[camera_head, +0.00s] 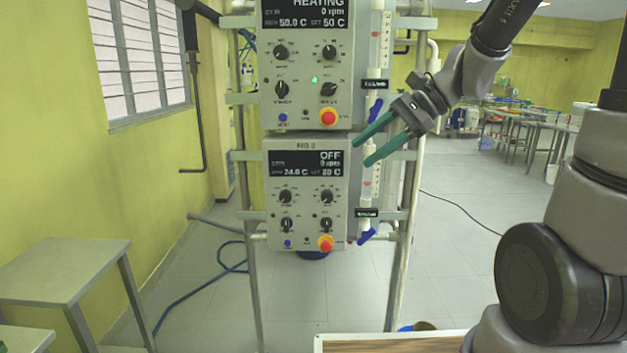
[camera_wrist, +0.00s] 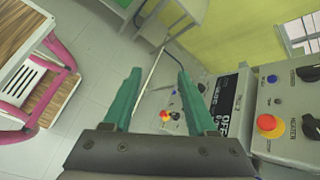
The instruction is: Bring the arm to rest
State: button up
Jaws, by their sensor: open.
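My gripper (camera_head: 367,147) is raised in front of the reactor rig, near its right side. Its two green fingers are apart and nothing is between them. In the wrist view the open fingers (camera_wrist: 157,95) point toward the floor and a bench. The upper control box (camera_head: 307,75) reads HEATING, 0 rpm and 50 C, with a green light lit. The lower control box (camera_head: 307,200), labelled RIG 2, reads OFF and 0 rpm. In the head view the fingertips overlap the right edge of the lower box; whether they touch anything I cannot tell.
Glass tubes with blue valve handles (camera_head: 374,109) run along the rig's right side, close to the fingers. A grey table (camera_head: 50,270) stands at lower left. A pink-framed wooden cart (camera_wrist: 55,55) shows in the wrist view. Floor to the right (camera_head: 460,240) is mostly clear.

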jog(key=s+d+r+n+t+h, duration=0.3)
jog(key=s+d+h, duration=0.1)
jog(key=d, duration=0.2)
jog(key=s+d+r+n+t+h, duration=0.2)
jog(key=s+d+r+n+h, duration=0.1)
jog(key=d, duration=0.4)
jog(key=shift+s+d+r+n+t+h, duration=0.25)
jog(key=shift+s+r+n+t+h, duration=0.2)
jog(key=shift+r+n, duration=0.25)
